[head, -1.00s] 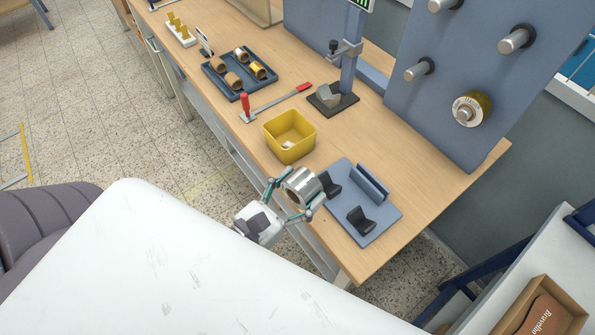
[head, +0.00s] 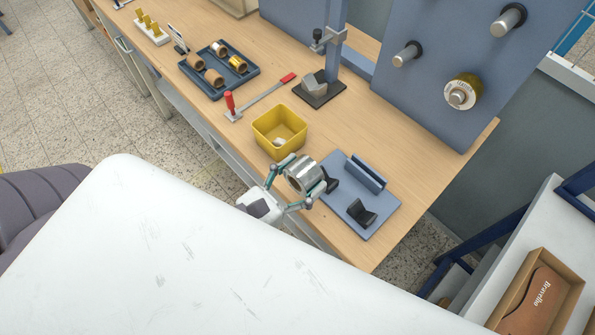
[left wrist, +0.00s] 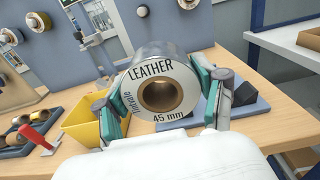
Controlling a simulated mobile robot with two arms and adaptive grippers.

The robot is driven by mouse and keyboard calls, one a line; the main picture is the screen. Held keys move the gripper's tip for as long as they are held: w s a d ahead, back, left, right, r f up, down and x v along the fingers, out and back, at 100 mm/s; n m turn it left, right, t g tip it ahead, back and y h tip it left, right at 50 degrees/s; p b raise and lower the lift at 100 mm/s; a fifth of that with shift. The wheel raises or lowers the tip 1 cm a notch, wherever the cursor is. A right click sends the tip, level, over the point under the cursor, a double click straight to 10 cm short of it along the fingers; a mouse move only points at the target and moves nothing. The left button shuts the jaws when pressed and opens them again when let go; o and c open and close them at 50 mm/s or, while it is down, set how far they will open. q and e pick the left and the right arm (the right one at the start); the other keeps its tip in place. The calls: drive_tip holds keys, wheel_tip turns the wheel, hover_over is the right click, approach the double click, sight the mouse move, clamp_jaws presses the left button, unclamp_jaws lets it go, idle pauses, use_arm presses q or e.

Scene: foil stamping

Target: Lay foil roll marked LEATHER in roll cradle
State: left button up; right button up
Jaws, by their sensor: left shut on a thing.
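The silver foil roll (head: 304,174) is held in my left gripper (head: 289,182), which is shut on it. In the left wrist view the roll (left wrist: 136,88) faces me with its end label reading LEATHER and 45 mm around a brown core. The gripper fingers (left wrist: 164,100) press on both sides of it. The roll cradle (head: 374,223) is a blue-grey base with two dark saddles and an upright back plate, on the bench's near part. The roll is above the bench at the cradle's left edge, overlapping the left saddle in the head view. My right gripper is not visible.
A yellow bin (head: 279,131) stands close to the left of the cradle. Behind it are a red-handled tool (head: 231,105), a stand (head: 320,88) and a dark tray (head: 219,70) of small rolls. A pegboard (head: 420,90) with a roll on one peg rises behind. Bench right of the cradle is clear.

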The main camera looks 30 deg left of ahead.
use_arm(q)
drive_tip(key=shift+w+d, duration=0.15)
drive_tip(key=shift+w, duration=0.2)
drive_tip(key=shift+w+d+f, duration=0.2)
drive_tip(key=shift+w+f, duration=0.1)
drive_tip(key=shift+w, duration=0.2)
drive_tip(key=shift+w+d+f+p, duration=0.2)
drive_tip(key=shift+w+d+f, duration=0.1)
drive_tip(key=shift+w, duration=0.35)
drive_tip(key=shift+w+d+f+p, duration=0.2)
drive_tip(key=shift+w+f, duration=0.1)
drive_tip(key=shift+w, duration=0.3)
drive_tip(key=shift+w+d+f, duration=0.15)
drive_tip(key=shift+w+f, duration=0.1)
drive_tip(key=shift+w, duration=0.3)
drive_tip(key=shift+w+d+f, duration=0.15)
drive_tip(key=shift+w+f, duration=0.1)
drive_tip(key=shift+w, duration=0.25)
wheel_tip(320, 180, down, 3)
drive_tip(key=b, duration=0.2)
drive_tip(key=shift+r+b, duration=0.15)
drive_tip(key=shift+b, duration=0.2)
drive_tip(key=shift+f, duration=0.25)
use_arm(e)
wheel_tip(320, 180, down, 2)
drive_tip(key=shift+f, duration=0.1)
use_arm(q)
drive_tip(key=o, duration=1.4)
drive_tip(key=shift+c, duration=0.2)
